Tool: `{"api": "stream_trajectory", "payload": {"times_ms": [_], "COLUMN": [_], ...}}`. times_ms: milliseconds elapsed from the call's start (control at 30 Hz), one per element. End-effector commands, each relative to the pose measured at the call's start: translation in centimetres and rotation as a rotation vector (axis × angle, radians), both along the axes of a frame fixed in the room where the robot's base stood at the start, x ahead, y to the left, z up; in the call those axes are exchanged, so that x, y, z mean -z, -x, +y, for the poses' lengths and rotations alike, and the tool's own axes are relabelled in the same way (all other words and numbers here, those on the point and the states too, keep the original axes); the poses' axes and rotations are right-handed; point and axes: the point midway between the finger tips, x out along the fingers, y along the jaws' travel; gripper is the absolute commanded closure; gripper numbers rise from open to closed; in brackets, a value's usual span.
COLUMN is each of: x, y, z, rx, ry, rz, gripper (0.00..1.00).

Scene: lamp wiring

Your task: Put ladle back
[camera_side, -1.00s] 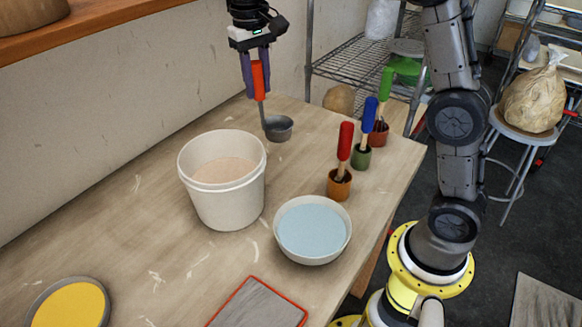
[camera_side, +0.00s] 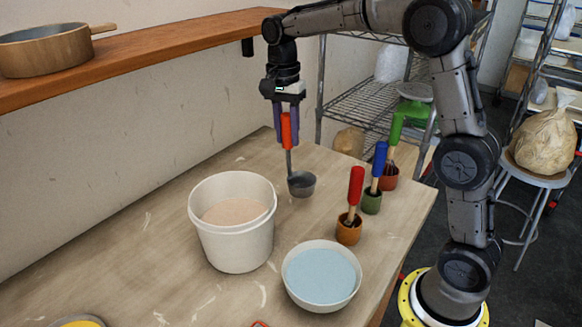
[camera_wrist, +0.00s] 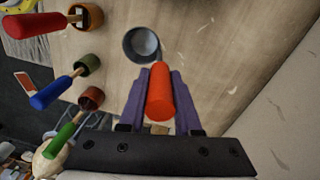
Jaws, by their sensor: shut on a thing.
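The ladle has an orange handle and a grey metal cup (camera_side: 302,184). My gripper (camera_side: 287,138) is shut on the orange handle (camera_side: 286,126), which stands nearly upright between the purple fingers. The cup is low over the table, right of the white bucket's rim and left of the small pots; I cannot tell if it touches the table. In the wrist view my gripper (camera_wrist: 160,76) holds the orange handle (camera_wrist: 159,95), and the grey cup (camera_wrist: 142,44) lies beyond the fingertips.
A white bucket (camera_side: 237,245) with beige contents and a bowl (camera_side: 320,300) of light blue contents stand nearer the camera. Red (camera_side: 355,186), blue (camera_side: 380,157) and green (camera_side: 397,128) handled tools stand in small pots at right. A wooden shelf (camera_side: 150,58) with a pan (camera_side: 45,52) runs along the wall.

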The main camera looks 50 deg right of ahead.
Motion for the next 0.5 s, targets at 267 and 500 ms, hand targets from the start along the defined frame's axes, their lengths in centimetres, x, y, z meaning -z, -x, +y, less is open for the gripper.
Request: {"api": "stream_trajectory", "payload": {"times_ms": [267,500], "x": [2.9,5.5], "y": [0.1,0.0], "z": [0.0,0.0], "rx": [-0.002,-0.002], "ry": [0.0,0.001], "rz": [0.001,0.0], "gripper": [1.0,1.0]}}
